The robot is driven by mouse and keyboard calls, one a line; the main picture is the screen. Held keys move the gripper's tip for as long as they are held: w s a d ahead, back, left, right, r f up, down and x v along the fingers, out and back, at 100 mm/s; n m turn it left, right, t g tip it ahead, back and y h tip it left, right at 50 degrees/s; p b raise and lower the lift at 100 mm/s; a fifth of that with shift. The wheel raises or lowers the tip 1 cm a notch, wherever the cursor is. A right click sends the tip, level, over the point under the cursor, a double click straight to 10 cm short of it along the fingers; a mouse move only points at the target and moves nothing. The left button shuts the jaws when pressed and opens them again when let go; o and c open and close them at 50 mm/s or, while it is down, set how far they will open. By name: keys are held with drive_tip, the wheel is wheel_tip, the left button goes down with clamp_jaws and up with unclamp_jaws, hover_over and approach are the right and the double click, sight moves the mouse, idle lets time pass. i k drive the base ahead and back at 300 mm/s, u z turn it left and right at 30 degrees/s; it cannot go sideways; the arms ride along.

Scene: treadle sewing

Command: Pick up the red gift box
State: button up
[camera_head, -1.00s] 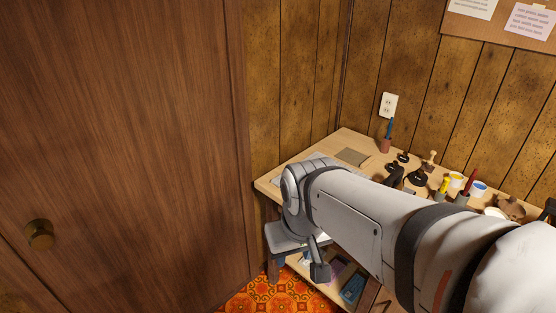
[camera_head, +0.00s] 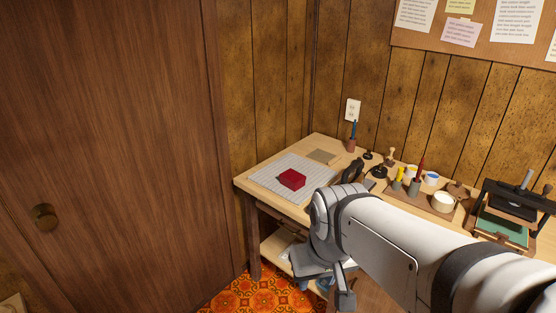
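The red gift box (camera_head: 291,180) sits on a pale gridded mat (camera_head: 262,182) near the left end of the wooden table. Its top and near sides show, and nothing covers it. My arm reaches in from the lower right, and its bend lies just right of and below the box in the picture. I see no contact between my arm and the box.
A flat brown board (camera_head: 324,157) lies behind the mat. A pen cup (camera_head: 351,145), stamps, paint pots and a white bowl (camera_head: 443,202) stand farther right. A press with a green bed (camera_head: 503,228) is at far right. A wooden door (camera_head: 110,140) fills the left.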

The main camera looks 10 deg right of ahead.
sight(293, 180)
drive_tip(key=z, duration=0.25)
drive_tip(key=i, duration=1)
drive_tip(key=z, duration=1.05)
drive_tip(key=k, duration=1.05)
drive_tip(key=u, duration=1.35)
drive_tip(key=i, duration=1.25)
drive_tip(key=z, duration=0.2)
